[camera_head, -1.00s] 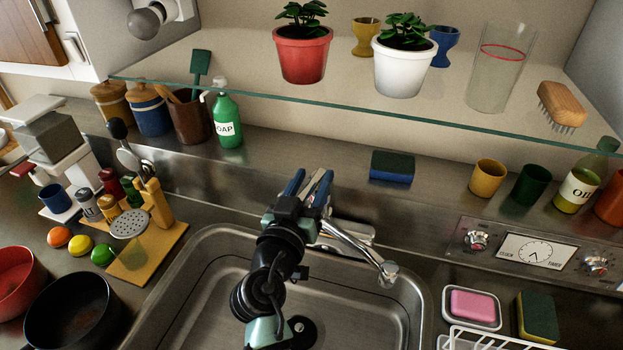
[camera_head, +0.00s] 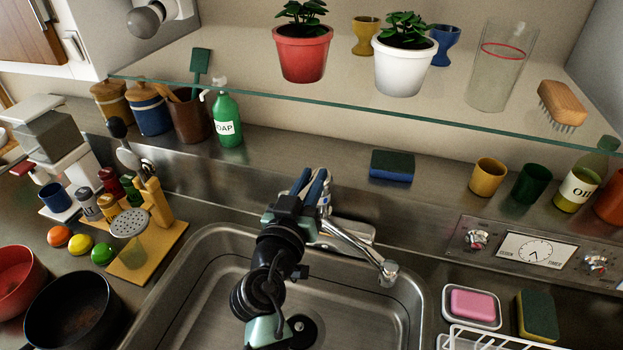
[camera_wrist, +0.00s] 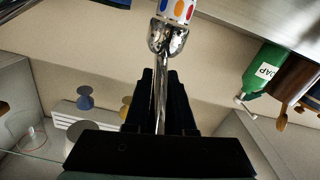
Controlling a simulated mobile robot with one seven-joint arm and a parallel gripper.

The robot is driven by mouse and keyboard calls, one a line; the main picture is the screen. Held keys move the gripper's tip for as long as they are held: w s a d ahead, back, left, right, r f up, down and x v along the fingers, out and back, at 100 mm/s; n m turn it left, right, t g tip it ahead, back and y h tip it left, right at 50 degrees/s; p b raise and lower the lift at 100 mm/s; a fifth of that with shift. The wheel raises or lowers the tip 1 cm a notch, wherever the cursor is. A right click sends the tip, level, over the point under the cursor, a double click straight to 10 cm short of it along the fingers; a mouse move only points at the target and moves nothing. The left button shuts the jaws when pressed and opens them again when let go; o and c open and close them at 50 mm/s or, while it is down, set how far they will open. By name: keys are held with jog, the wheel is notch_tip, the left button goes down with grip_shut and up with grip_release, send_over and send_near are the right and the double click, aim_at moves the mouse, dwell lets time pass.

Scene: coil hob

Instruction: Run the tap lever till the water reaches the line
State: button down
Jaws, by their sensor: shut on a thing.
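My gripper (camera_head: 313,183) is behind the sink, at the base of the chrome tap (camera_head: 350,240). Its fingers are closed on the thin metal tap lever (camera_wrist: 160,88), seen between the dark fingers in the wrist view. The lever runs up to a rounded chrome part and a white piece with coloured spots (camera_wrist: 177,9). The tap's spout end (camera_head: 388,272) hangs over the right part of the sink (camera_head: 205,268). I see no water stream from it. A clear glass with a red line (camera_head: 503,68) stands on the glass shelf; I cannot tell its fill.
The glass shelf (camera_head: 350,112) with potted plants overhangs the back of the counter. A soap bottle (camera_head: 226,120) and a blue-green sponge (camera_head: 392,166) stand behind the sink. A soap dish (camera_head: 471,306) lies to the right. Pans and a board crowd the left.

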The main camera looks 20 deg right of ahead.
dwell(0.8)
jog(key=r+p, duration=0.1)
jog(key=p, duration=0.2)
jog(key=shift+w+r+g+y, duration=0.1)
jog(key=shift+r+g+y, duration=0.05)
jog(key=shift+g+y, duration=0.2)
jog(key=p, duration=0.2)
jog(key=g+y+p, duration=0.1)
jog(key=p, duration=0.1)
jog(key=shift+w+d+r, duration=0.15)
jog(key=shift+w+r, duration=0.05)
jog(key=shift+r, duration=0.05)
jog(key=shift+f+g+p, duration=0.1)
jog(key=shift+g+p, duration=0.25)
jog(key=shift+p, duration=0.15)
jog(key=shift+w, duration=0.1)
jog(key=shift+d+f+y, duration=0.1)
jog(key=shift+f+y, duration=0.05)
jog(key=shift+y, duration=0.1)
jog(key=c, duration=0.8)
grip_release()
jog(key=shift+o, duration=0.2)
